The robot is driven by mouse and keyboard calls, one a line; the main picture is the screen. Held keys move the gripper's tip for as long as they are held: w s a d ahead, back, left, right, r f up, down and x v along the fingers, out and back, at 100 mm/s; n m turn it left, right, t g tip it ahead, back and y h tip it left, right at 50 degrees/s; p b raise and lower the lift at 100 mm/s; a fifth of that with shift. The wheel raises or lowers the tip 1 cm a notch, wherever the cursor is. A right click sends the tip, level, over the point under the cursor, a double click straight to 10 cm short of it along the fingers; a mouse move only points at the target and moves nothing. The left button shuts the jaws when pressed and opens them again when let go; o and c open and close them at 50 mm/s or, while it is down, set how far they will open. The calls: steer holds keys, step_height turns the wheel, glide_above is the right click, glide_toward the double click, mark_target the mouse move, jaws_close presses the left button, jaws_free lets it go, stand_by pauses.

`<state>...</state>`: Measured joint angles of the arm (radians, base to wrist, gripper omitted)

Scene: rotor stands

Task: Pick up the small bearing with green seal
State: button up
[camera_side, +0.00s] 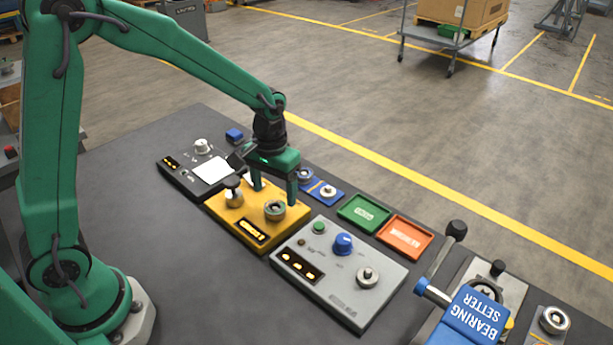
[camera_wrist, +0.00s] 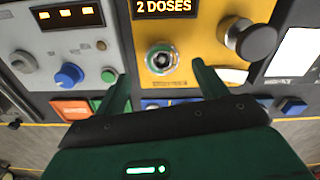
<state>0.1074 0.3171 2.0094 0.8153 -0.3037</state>
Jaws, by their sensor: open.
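A small ring-shaped bearing with a green inner ring (camera_wrist: 161,60) sits on the yellow unit in the wrist view. In the side view the bearing (camera_side: 274,211) stands near the yellow unit's right side. My gripper (camera_side: 274,194) is open and empty, pointing down over the yellow unit (camera_side: 232,222). In the wrist view my gripper (camera_wrist: 161,74) has its two green fingers apart, with the bearing between and slightly beyond their tips. I see no contact with the bearing, and the exact height of the fingertips is unclear.
A knob (camera_side: 233,182) rises left of the bearing. A grey panel (camera_side: 338,270) with a blue knob lies to the right. Blue pads with round metal parts (camera_side: 327,190), a green tray (camera_side: 363,213) and an orange tray (camera_side: 404,236) lie behind. A blue-labelled bearing setter (camera_side: 475,315) stands at front right.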

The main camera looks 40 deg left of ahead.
mark_target(274, 208)
steer(key=shift+s+a+f, duration=0.1)
steer(key=shift+f, duration=2.05)
steer(key=c, duration=1.1)
steer(key=shift+r, duration=0.25)
steer(key=shift+r, duration=0.55)
steer(key=r, duration=0.3)
steer(key=shift+s+d+r, duration=0.15)
steer(key=shift+s+d, duration=0.1)
steer(key=shift+d, duration=0.15)
steer(key=s+d+r, duration=0.4)
steer(key=d, duration=0.1)
steer(key=s+d+r, duration=0.2)
steer(key=d, duration=0.1)
steer(key=shift+s+d+r, duration=0.1)
steer(key=shift+s+d, duration=0.15)
